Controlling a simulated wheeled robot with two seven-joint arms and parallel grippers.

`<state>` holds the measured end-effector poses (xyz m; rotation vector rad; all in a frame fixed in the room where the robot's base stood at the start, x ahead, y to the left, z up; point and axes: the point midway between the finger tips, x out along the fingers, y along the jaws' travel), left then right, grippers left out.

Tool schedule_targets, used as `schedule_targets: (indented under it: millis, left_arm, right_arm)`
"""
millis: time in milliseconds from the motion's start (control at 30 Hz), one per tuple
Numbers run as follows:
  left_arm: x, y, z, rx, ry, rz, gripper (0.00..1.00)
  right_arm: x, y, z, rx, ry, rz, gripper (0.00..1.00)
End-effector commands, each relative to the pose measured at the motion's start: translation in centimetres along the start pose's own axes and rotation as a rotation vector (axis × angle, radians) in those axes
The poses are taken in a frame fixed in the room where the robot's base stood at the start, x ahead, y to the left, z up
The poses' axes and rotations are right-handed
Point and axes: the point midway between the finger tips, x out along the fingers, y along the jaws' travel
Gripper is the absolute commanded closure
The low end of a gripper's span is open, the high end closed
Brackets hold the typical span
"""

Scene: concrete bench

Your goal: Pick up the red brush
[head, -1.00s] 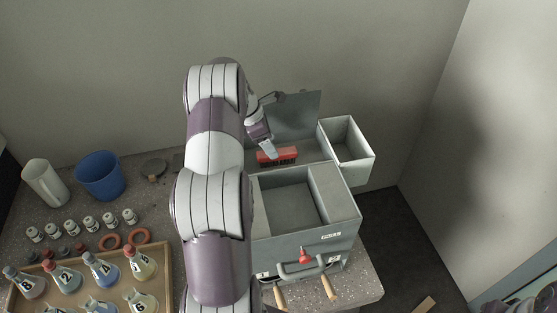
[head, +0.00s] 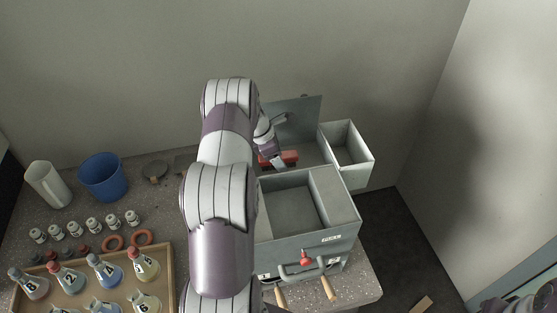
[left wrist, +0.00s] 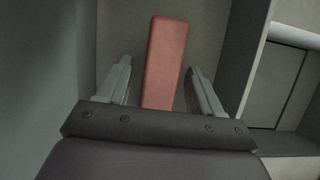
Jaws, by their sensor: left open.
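The red brush (head: 290,157) lies behind the grey box, in front of an upright grey panel, partly hidden by my left gripper in the head view. In the left wrist view the red brush (left wrist: 165,60) runs lengthwise between the two fingers, with a gap on each side. My left gripper (head: 279,164) is open and reaches down over the brush; its fingers also show in the left wrist view (left wrist: 160,85). I cannot tell how far below the fingertips the brush lies. At the lower right corner of the head view a piece of arm shows, but no right gripper.
The grey box (head: 337,240) with open compartments stands in front of the brush. An open grey bin (head: 368,166) is to the right and the upright panel (head: 302,118) behind. A blue cup (head: 101,178) and a wooden tray (head: 168,262) with several flasks are at left.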

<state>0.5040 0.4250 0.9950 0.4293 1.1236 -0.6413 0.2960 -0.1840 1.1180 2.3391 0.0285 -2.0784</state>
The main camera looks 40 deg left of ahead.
Motion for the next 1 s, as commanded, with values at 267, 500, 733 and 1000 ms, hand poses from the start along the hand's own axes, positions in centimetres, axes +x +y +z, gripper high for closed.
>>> schedule_targets:
  millis: [267, 500, 733, 1000]
  left_arm:
    - [0.1, 0.0, -0.1, 0.000, 0.000, 0.000, 0.34]
    - [0.1, 0.0, -0.1, 0.000, 0.000, 0.000, 0.86]
    - [0.1, 0.0, -0.1, 0.000, 0.000, 0.000, 0.91]
    - [-1.9, 0.1, 0.8, 0.003, -0.001, 0.004, 0.91]
  right_arm:
    - [0.0, 0.0, 0.0, 0.000, 0.000, 0.000, 1.00]
    - [0.0, 0.0, 0.0, 0.000, 0.000, 0.000, 1.00]
    - [0.0, 0.0, 0.0, 0.000, 0.000, 0.000, 1.00]
    - [0.6, 0.0, 0.1, 0.000, 0.000, 0.000, 1.00]
